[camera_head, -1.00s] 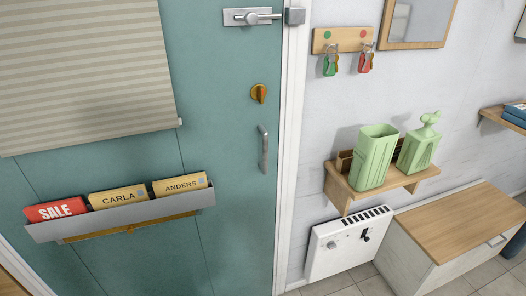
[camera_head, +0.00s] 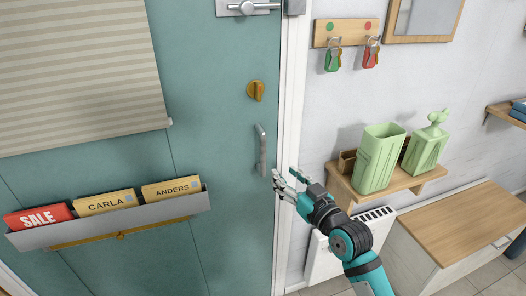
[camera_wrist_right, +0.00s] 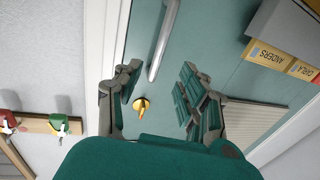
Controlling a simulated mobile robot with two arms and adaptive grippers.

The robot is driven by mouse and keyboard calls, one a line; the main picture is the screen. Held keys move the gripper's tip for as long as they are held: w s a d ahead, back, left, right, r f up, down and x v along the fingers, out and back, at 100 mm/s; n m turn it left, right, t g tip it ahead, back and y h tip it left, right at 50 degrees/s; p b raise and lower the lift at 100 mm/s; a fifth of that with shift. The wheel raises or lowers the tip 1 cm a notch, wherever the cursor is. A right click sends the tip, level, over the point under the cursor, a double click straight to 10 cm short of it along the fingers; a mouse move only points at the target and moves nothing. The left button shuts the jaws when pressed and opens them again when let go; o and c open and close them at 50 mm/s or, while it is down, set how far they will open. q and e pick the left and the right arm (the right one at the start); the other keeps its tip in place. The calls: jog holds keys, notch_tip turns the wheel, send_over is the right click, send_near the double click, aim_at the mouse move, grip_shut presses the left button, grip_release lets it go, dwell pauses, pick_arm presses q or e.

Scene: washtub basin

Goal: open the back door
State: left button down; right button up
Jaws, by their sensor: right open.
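The teal back door (camera_head: 215,120) fills the left and middle of the head view and looks shut in its white frame. A grey vertical bar handle (camera_head: 261,150) is near its right edge, with a brass turn knob (camera_head: 256,90) above it. A metal slide bolt (camera_head: 248,6) is at the top edge, partly cut off. My right gripper (camera_head: 283,182) is open, just below and right of the handle. In the right wrist view the handle (camera_wrist_right: 163,42) and brass knob (camera_wrist_right: 141,106) appear between the open fingers (camera_wrist_right: 155,88), touching neither. My left gripper is not in view.
A grey rack (camera_head: 110,221) with labelled folders is mounted on the door's lower left. Right of the frame are a key rack (camera_head: 346,33), a small shelf (camera_head: 395,188) with green containers, a white heater (camera_head: 322,262) and a wooden-topped cabinet (camera_head: 460,225).

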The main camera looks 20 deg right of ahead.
aim_at(265, 155)
jog(key=p+x, duration=0.1)
jog(key=x, duration=1.1)
jog(key=shift+f, duration=0.1)
grip_shut()
